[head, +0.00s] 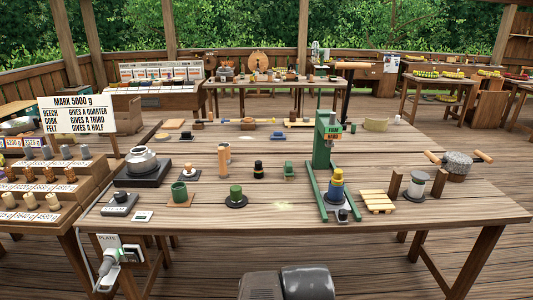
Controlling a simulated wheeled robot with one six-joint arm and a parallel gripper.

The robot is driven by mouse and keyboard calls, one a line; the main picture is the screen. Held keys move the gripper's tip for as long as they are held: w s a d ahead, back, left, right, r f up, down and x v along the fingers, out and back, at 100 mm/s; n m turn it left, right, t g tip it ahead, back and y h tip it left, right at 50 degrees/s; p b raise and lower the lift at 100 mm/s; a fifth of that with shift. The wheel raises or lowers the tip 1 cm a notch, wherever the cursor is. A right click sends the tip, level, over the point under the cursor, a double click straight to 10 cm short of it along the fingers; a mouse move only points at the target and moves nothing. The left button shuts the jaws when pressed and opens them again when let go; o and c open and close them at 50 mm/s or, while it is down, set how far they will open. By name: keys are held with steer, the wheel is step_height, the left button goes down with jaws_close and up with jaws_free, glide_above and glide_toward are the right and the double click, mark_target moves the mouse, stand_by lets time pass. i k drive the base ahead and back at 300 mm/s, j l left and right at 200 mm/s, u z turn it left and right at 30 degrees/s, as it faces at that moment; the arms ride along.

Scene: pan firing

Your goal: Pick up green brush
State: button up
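A small green block-like thing (289,171), which looks like the green brush, sits on the wooden table (400,212) left of the green press. It is too small to make out bristles. Dark grey parts of my own body show at the bottom middle edge, in front of the table. The fingers of my gripper are not in view, and nothing is seen touching the green brush.
A green press (323,150) stands right of the brush, with a yellow-and-blue piece (337,186) at its base. A dark bottle (258,169), a green knob on a black disc (236,196) and a wooden post (224,160) stand left. The tabletop in front is mostly clear.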

mark_target(289, 173)
steer(key=i+l+u, duration=0.25)
steer(key=i+l, duration=0.2)
steer(key=i, duration=0.25)
steer(key=i+l+u, duration=0.3)
steer(key=i+l, duration=0.25)
steer(key=i, duration=0.1)
